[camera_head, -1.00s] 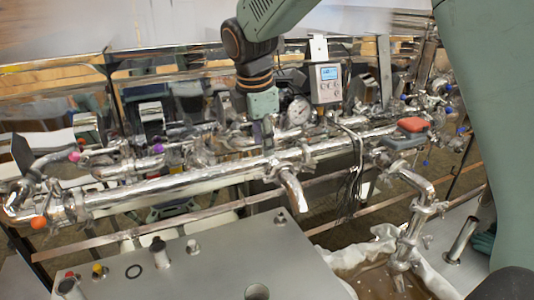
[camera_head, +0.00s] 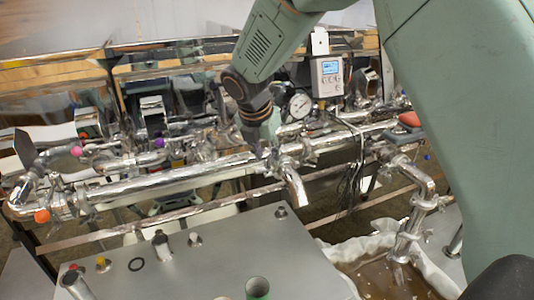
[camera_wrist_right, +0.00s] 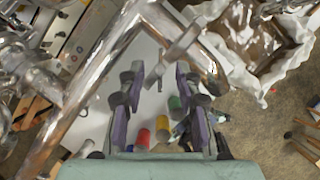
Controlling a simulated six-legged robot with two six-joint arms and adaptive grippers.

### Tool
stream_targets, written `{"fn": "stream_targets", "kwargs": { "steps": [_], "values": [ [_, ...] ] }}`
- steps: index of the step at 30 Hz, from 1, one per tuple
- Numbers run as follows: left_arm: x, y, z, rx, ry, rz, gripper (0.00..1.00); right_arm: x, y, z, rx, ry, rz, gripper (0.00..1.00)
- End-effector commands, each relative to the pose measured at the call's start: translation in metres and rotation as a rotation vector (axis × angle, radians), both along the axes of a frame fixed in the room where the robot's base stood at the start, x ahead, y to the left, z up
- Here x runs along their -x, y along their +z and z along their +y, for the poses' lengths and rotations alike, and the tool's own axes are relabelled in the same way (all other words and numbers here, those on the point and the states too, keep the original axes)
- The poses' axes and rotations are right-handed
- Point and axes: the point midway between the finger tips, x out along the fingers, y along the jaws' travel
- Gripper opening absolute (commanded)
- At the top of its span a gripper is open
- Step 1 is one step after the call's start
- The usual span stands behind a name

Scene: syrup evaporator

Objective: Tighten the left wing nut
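The horizontal steel pipe (camera_head: 170,182) carries clamped fittings, and a bent spout (camera_head: 296,188) hangs from its right end. My right gripper is over the pipe near this spout; in the head view its fingers are mostly hidden below the dark wrist. In the right wrist view my right gripper (camera_wrist_right: 158,78) is open, with purple-padded fingers apart. A small silver winged piece, probably the wing nut (camera_wrist_right: 154,74), shows between the fingertips, beside a pipe fitting (camera_wrist_right: 184,42). I cannot tell whether they touch it. The left gripper is not in view.
A grey metal cover (camera_head: 215,262) fills the front. A cloth-lined tub of brown liquid (camera_head: 385,275) lies at the right. A pressure gauge (camera_head: 300,105) and a digital meter (camera_head: 327,76) stand behind the pipe. An orange knob (camera_head: 42,216) is at the pipe's left end.

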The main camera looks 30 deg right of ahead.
Motion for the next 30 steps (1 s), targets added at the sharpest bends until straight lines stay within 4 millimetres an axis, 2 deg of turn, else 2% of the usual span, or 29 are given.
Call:
{"fn": "stream_targets", "kwargs": {
  "steps": [4,12,24,30],
  "values": [
    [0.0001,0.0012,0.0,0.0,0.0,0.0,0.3,-0.002,-0.0074,-0.0022,-0.001,-0.001,-0.001,0.34],
    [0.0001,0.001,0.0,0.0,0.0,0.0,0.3,-0.0023,-0.0083,-0.0025,-0.001,-0.001,-0.001,0.33],
    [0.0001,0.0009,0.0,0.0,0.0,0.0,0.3,-0.0021,-0.0082,-0.0027,0.0,-0.001,0.0,0.0],
    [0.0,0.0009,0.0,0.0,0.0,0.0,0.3,-0.0018,-0.0084,-0.0027,0.0,-0.001,0.0,0.0]
  ]
}}
